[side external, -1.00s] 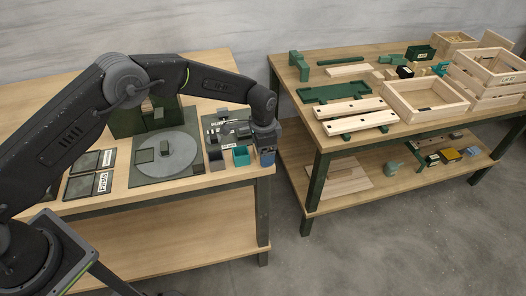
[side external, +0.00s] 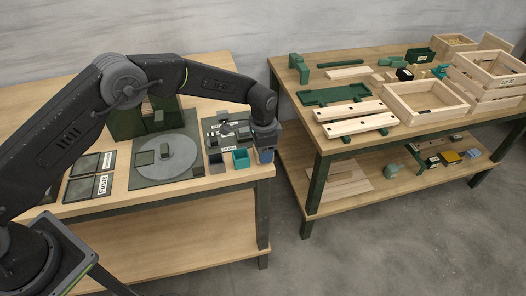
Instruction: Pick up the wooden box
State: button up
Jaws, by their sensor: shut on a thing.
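Several light wooden boxes stand on the right-hand table. An open-topped wooden box (side external: 402,113) sits at its front, and a slatted wooden crate (side external: 487,92) stands to its right. A smaller wooden box (side external: 440,45) is at the back. Which one the task means I cannot tell. My gripper (side external: 265,141) points down at the right edge of the left-hand table, far from these boxes. It is just above a small blue bin (side external: 265,156). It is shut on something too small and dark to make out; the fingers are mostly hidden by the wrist.
A teal bin (side external: 241,159) and a grey bin (side external: 216,163) stand left of my gripper. A round grey plate (side external: 171,158) lies further left. On the right-hand table are drilled wooden planks (side external: 352,107) and a green tray (side external: 333,94). A gap separates the tables.

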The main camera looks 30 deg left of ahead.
notch_tip(320, 180, up, 3)
jog(key=s+a+r, duration=0.2)
jog(key=a+r, duration=0.5)
jog(key=a, duration=0.4)
notch_tip(320, 180, up, 16)
jog(key=a, duration=2.5)
jog(key=shift+s+f, duration=0.15)
jog(key=shift+f, duration=1.75)
jog(key=shift+s+f, duration=0.15)
jog(key=shift+f, duration=1.75)
jog(key=shift+s+f, duration=0.15)
jog(key=shift+f, duration=1.75)
jog(key=shift+a+f, duration=0.1)
